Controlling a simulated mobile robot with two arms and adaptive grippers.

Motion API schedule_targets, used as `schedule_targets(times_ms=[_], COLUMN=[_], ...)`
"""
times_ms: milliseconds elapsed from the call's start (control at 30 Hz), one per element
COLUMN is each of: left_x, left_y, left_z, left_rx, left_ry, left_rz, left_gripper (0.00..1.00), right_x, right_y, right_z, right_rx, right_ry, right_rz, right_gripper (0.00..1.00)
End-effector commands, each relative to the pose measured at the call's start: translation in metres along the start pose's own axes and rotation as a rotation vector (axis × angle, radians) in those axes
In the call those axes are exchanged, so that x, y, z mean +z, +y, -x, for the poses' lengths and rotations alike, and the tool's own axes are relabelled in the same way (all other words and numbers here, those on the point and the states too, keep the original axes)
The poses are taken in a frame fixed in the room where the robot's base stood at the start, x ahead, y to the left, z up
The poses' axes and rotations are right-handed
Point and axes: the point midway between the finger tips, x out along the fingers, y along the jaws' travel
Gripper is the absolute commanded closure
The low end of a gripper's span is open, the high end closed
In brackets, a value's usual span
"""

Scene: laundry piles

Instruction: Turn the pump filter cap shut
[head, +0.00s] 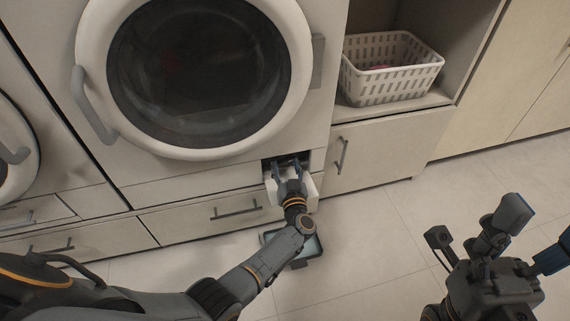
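The washing machine (220,170) has a small dark recess (302,157) low on its front, at the right. A white flap (308,188) hangs open below the recess. My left gripper (287,167) reaches into the recess with its two fingers apart. The pump filter cap cannot be made out; the fingers and the dark of the recess cover that spot. I cannot tell whether the fingers touch or grip anything. My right gripper (532,232) is at the lower right, over the floor, with its fingers spread and nothing between them.
A dark-rimmed shallow tray (313,250) lies on the floor below the recess, partly behind my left arm. A white basket (392,84) stands on a shelf at the right. The round door (88,110) is shut. Tiled floor (370,240) is clear at centre right.

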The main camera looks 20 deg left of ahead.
Motion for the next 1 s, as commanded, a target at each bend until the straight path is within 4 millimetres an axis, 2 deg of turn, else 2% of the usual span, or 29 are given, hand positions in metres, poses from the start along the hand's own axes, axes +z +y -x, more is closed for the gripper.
schedule_targets(times_ms=[33, 100, 133, 267, 600, 900, 933, 1000], left_x=[0.0002, 0.0003, 0.0003, 0.001, 0.0021, 0.0018, 0.0018, 0.0018], left_y=[-0.0006, -0.0008, -0.0009, -0.0008, -0.0012, -0.0018, -0.0019, -0.0017], left_z=[-0.0001, -0.0002, -0.0002, -0.0001, -0.0002, -0.0004, -0.0005, -0.0004], left_rx=[-0.002, -0.002, -0.002, -0.003, -0.006, -0.007, -0.007, -0.007], left_ry=[0.0, 0.0, 0.0, 0.001, 0.021, 0.022, 0.022, 0.022], left_rz=[0.0, 0.0, 0.0, 0.025, 0.238, 0.248, 0.248, 0.247], left_gripper=[0.66, 0.81, 0.81, 0.81, 0.81, 0.81, 0.46, 0.32], right_x=[0.0, 0.0, 0.0, 0.0002, 0.0016, 0.0014, 0.0014, 0.0014], right_y=[0.0, 0.0, 0.0, 0.0, 0.0002, 0.0002, 0.0002, 0.0002], right_z=[0.0, 0.0, 0.0, 0.0012, 0.0075, 0.0072, 0.0072, 0.0072], right_rx=[0.0, 0.0, 0.0, 0.0, 0.0, 0.0, 0.0, 0.0], right_ry=[0.0, 0.0, 0.0, 0.0, -0.001, -0.001, -0.001, -0.001], right_rz=[0.0, 0.0, 0.0, 0.0, 0.0, 0.0, 0.0, 0.0], right_gripper=[0.27, 0.27, 0.27, 0.27, 0.27, 0.27, 0.27, 0.27])
